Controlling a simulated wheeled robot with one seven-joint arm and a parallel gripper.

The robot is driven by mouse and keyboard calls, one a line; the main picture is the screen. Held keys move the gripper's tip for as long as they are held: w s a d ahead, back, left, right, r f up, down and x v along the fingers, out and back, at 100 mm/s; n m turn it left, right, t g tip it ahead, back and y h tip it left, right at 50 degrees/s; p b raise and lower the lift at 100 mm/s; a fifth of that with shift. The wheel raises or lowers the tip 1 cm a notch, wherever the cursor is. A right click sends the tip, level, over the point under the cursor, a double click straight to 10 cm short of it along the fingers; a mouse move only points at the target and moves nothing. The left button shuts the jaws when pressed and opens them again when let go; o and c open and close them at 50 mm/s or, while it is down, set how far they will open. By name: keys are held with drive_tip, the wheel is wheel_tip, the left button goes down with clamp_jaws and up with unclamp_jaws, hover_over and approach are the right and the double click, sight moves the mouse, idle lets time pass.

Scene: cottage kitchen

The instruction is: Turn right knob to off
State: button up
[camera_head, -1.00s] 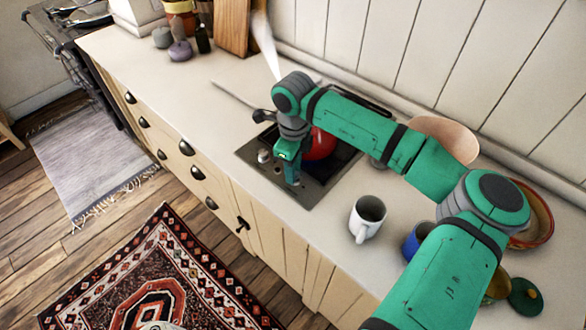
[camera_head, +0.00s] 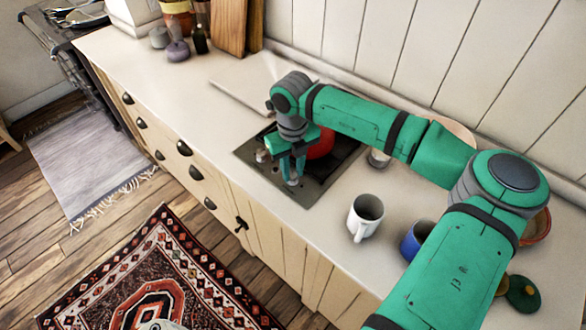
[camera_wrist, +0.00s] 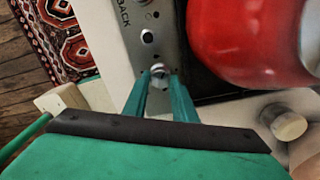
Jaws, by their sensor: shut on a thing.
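The cooktop (camera_head: 315,190) is a dark metal panel set in the counter. Its right knob (camera_wrist: 158,72) is a small silver knob between my gripper's fingertips. My gripper (camera_head: 292,180) points down at the panel's front strip and is shut on this knob, with one finger on each side. The left knob (camera_head: 262,156) stands free to the left of my gripper in the head view. A red pot (camera_head: 320,143) sits on the cooktop just behind my gripper, and it fills the upper right of the wrist view (camera_wrist: 255,40). The knob's pointer mark cannot be made out.
A white mug (camera_head: 365,215) and a blue mug (camera_head: 413,240) stand on the counter right of the cooktop. A small silver cylinder (camera_wrist: 290,122) stands beside the cooktop. The counter to the left (camera_head: 190,90) is mostly clear.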

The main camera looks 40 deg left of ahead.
sight(292, 174)
drive_tip(key=m, duration=0.6)
drive_tip(key=shift+w, duration=0.1)
drive_tip(key=shift+m, duration=2.1)
drive_tip(key=o, duration=0.8)
drive_tip(key=shift+c, duration=0.2)
drive_tip(key=shift+a, duration=0.1)
wheel_tip(292, 174, up, 11)
